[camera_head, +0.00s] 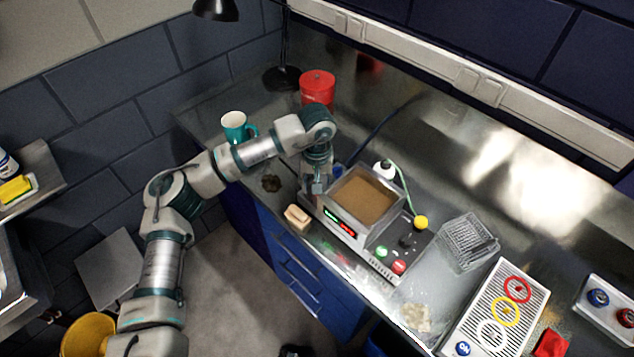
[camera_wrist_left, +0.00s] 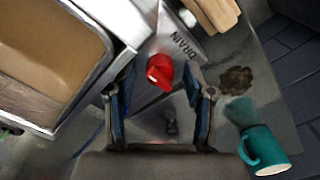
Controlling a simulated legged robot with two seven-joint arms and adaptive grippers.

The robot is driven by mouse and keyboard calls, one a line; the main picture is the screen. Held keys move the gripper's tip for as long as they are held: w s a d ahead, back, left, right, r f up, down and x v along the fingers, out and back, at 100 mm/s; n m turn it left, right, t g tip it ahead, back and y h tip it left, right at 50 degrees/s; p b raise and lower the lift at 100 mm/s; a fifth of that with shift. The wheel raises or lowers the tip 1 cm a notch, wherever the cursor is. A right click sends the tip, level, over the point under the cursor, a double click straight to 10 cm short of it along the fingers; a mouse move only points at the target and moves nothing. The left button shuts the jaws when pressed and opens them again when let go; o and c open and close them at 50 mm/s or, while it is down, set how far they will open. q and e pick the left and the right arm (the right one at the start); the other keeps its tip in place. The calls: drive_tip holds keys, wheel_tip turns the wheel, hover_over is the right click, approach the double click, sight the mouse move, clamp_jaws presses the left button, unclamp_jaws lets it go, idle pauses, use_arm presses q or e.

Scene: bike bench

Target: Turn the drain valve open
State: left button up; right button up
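The drain valve shows in the left wrist view as a red knob (camera_wrist_left: 160,72) beside a grey plate (camera_wrist_left: 185,42) lettered "DRAIN". My left gripper (camera_wrist_left: 160,80) is open, with one finger on each side of the knob. I cannot tell whether the fingers touch it. In the head view, my left gripper (camera_head: 316,186) points down at the left end of the ultrasonic-bath-like machine (camera_head: 345,228), whose tank holds brown liquid (camera_head: 362,199). The knob is hidden there behind the gripper. My right gripper is not in view.
A teal mug (camera_head: 235,127) and a red canister (camera_head: 317,87) stand behind my left arm. A tan block (camera_head: 297,217) lies at the bench's front edge. A wire basket (camera_head: 468,242) and a tray with coloured rings (camera_head: 497,310) are to the right.

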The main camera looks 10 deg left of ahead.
use_arm(q)
drive_tip(key=shift+r, duration=0.25)
wheel_tip(320, 180, up, 11)
drive_tip(key=shift+r, duration=0.2)
idle(0.7)
